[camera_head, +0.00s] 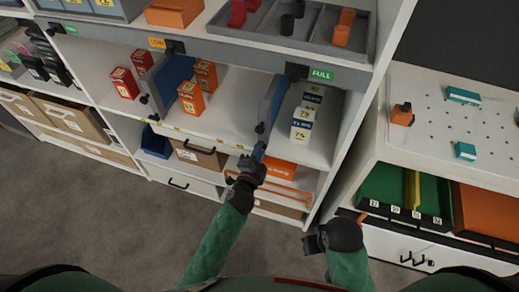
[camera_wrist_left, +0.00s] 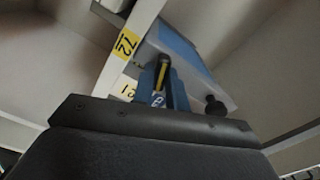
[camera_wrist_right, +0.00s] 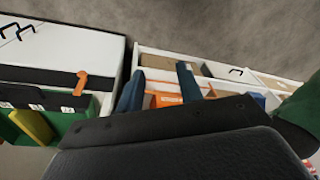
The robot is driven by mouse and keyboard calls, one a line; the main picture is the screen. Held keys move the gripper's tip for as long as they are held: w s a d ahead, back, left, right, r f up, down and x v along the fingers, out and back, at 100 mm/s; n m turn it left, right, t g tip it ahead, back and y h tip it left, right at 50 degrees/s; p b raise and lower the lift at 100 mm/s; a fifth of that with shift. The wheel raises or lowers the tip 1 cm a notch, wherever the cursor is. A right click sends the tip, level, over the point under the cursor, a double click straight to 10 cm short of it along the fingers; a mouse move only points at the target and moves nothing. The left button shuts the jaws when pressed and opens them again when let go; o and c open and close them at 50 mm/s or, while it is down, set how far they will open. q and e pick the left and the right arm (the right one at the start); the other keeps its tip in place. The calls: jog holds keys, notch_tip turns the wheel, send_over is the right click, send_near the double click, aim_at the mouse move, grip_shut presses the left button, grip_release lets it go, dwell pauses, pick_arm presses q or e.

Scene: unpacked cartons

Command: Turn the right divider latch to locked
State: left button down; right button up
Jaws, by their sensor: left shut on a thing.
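The right divider (camera_head: 272,100) is a blue upright panel on the middle shelf, between orange cartons and white-blue cartons. Its latch (camera_head: 260,128) is a small dark piece at the panel's lower front, by the shelf edge. My left gripper (camera_head: 259,150) reaches up to it from below. In the left wrist view its blue fingers (camera_wrist_left: 162,82) are shut on a narrow black-and-yellow piece, which looks like the latch lever, below the divider (camera_wrist_left: 185,50). The fingers hide part of it, so its exact turn cannot be read. My right gripper (camera_wrist_right: 158,88) is open and empty, low in front of the shelving.
The left divider (camera_head: 172,82) stands among red and orange cartons. White-blue cartons (camera_head: 303,122) stand right of the right divider. An orange bin (camera_head: 280,172) sits on the shelf below. A white cabinet with a pegboard (camera_head: 450,115) is at the right. The floor (camera_head: 130,225) is clear.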

pick_arm(q)
jog(key=shift+m, duration=2.2)
pick_arm(e)
jog(key=shift+w+f, duration=0.3)
jog(key=shift+f, duration=0.25)
jog(key=shift+s, duration=0.1)
pick_arm(q)
jog(key=c, duration=1.4)
grip_release()
jog(key=shift+d+f, duration=0.1)
jog(key=shift+s, duration=0.1)
